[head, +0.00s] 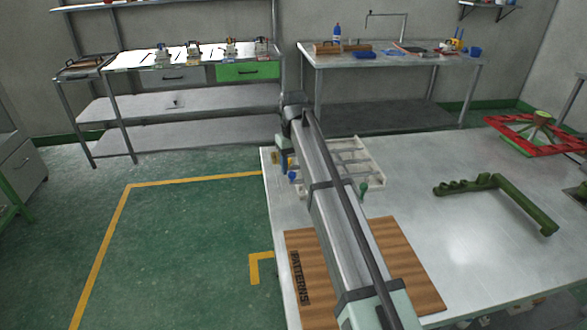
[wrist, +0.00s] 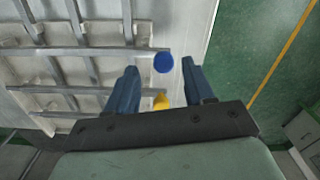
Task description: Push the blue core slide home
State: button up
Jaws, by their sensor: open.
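The blue core slide shows in the wrist view as a grey rod ending in a round blue knob (wrist: 163,62). The knob stands out past the edge of the pale die (wrist: 105,12). My gripper (wrist: 159,67) is open and empty, its two blue fingers on either side of the blue knob in this view, with gaps on both sides. I cannot tell its height over the knob. A yellow knob (wrist: 161,101) on a parallel rod lies nearer the gripper's palm. In the head view the die (head: 372,160) and blue knob (head: 292,176) are partly behind my arm.
A green knob (head: 363,188) stands at the die's near right. A wooden PATTERNS board (head: 415,265) lies in front.

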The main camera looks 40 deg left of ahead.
notch_tip(320, 180, up, 10)
jog(key=shift+r, duration=0.15)
dwell(0.3)
dwell(0.7)
